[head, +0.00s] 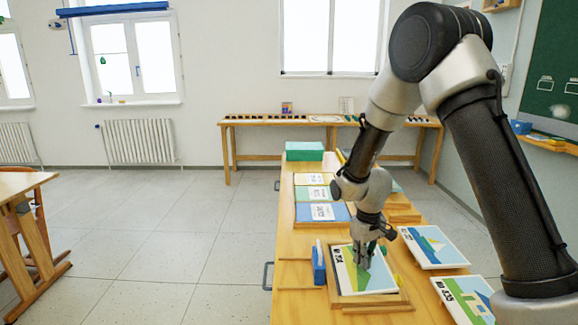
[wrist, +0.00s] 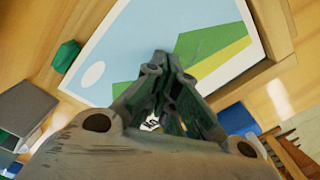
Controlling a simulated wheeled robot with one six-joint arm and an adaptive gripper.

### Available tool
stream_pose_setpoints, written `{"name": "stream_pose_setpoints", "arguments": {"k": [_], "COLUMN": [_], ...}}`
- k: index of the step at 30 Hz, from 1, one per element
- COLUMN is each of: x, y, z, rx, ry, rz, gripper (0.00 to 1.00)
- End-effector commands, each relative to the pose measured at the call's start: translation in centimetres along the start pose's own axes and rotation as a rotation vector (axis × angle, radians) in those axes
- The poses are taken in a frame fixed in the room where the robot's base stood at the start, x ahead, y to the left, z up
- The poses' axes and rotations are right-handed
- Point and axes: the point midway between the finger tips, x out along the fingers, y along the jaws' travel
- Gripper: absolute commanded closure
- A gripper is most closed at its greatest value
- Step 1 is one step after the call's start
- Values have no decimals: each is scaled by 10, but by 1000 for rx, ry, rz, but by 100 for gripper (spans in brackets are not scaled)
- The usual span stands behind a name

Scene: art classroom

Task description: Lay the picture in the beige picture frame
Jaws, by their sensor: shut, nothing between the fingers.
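The picture (head: 349,277), with a light blue sky, a green hill and a yellow band, lies at the beige picture frame (head: 372,302) on the near part of the table. Wooden frame edges show along its near and right sides. In the wrist view the picture (wrist: 185,25) fills the upper middle, with a frame edge (wrist: 281,32) at its right. I cannot tell whether every edge sits inside the frame. My gripper (head: 367,264) is shut and empty, pointing down just over the picture; its fingertips (wrist: 161,58) hide part of the green hill.
Two other pictures (head: 433,247) (head: 467,298) lie at the right of the table. A blue block (head: 318,266) stands just left of the frame. A green piece (wrist: 66,56) is beside the picture. Coloured folders (head: 322,194) and a green box (head: 305,151) lie farther back.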

Motion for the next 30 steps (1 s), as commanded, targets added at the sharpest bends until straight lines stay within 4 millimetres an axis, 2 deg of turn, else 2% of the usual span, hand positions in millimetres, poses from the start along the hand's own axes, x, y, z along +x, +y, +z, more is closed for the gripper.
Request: {"name": "stream_pose_setpoints", "arguments": {"k": [16,30], "x": [-1,-42], "y": [-3,-3], "z": [-2,-2], "rx": [0,0], "ry": [0,2], "rz": [0,0], "gripper": [100,100]}}
